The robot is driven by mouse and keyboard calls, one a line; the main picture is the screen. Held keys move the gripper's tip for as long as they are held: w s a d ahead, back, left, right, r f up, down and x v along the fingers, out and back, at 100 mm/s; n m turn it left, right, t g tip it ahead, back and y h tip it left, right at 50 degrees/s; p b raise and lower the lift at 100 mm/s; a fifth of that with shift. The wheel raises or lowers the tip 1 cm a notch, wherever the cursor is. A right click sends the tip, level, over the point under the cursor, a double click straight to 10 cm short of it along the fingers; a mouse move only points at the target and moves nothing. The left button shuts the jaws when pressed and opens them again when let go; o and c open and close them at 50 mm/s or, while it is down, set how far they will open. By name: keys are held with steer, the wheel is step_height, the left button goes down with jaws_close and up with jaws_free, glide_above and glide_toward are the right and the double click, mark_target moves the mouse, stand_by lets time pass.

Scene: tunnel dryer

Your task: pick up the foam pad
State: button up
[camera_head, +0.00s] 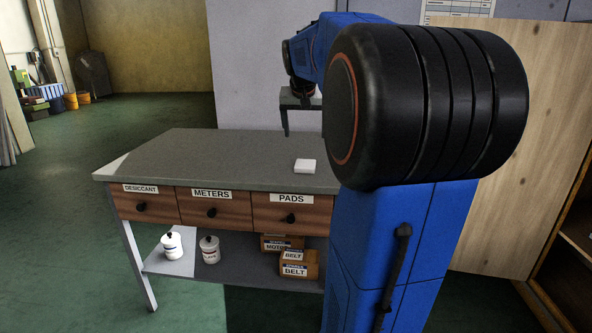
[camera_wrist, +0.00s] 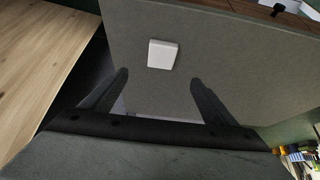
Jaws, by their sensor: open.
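The foam pad (camera_head: 305,166) is a small white rectangular block lying flat on the grey tabletop (camera_head: 220,150), near its front edge above the drawer labelled PADS. It also shows in the wrist view (camera_wrist: 162,54), beyond my fingertips and roughly between them. My gripper (camera_wrist: 158,80) is open and empty, its two dark fingers apart and not touching the pad. In the head view my gripper (camera_head: 302,118) hangs above the tabletop, behind the pad in the picture. My blue arm hides part of the gripper and the right end of the table.
The table has drawers labelled DESICCANT (camera_head: 143,205), METERS (camera_head: 212,208) and PADS (camera_head: 292,212). Its lower shelf holds two white jars (camera_head: 172,245) and several brown boxes (camera_head: 298,264). A wooden panel (camera_head: 510,130) stands at the right. The tabletop left of the pad is clear.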

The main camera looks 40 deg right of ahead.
glide_toward(305, 163)
steer(key=x, duration=0.3)
steer(key=shift+s, duration=0.35)
steer(key=shift+w+x, duration=0.2)
steer(key=shift+x, duration=2.45)
steer(key=c, duration=1.1)
